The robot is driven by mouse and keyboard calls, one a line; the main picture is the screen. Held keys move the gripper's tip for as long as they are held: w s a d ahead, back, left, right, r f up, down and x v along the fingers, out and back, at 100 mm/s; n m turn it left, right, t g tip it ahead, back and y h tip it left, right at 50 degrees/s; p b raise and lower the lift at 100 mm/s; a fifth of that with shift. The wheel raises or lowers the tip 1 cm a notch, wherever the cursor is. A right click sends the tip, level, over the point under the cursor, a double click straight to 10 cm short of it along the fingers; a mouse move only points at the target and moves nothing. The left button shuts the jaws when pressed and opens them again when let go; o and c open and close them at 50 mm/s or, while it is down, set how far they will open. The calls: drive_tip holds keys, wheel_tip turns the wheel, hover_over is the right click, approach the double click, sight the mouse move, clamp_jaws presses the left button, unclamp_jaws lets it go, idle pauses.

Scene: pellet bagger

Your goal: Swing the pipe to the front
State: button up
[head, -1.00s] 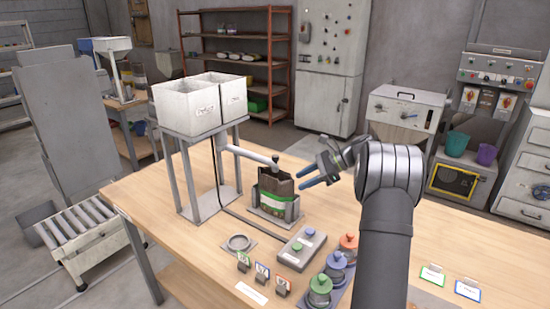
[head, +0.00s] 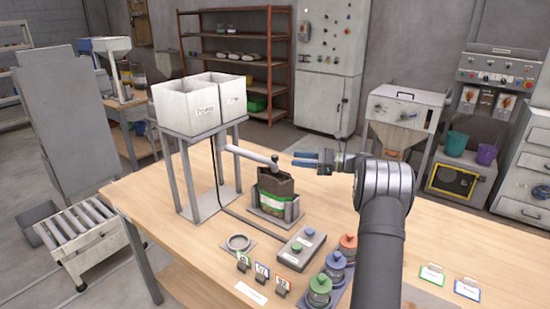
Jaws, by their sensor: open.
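The pipe (head: 248,155) is a white tube. It runs from below the white hoppers out to the right, and its dark-tipped end (head: 274,160) is above an open dark bag with a green and white band (head: 272,189). My gripper (head: 296,160) is just right of the pipe's end, with its blue-tipped fingers pointing left at it. The fingers are open and nothing shows between them. I cannot tell whether a finger touches the pipe's end.
Two white hoppers (head: 187,108) stand on a grey frame (head: 187,170) at the table's left. In front of the bag are a grey box with buttons (head: 301,244), a ring plate (head: 238,243), small label cards (head: 262,271) and several coloured knobbed weights (head: 336,265). The table's right side is mostly clear.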

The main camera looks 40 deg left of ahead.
sight(275, 156)
drive_tip(key=x, duration=0.9)
clamp_jaws()
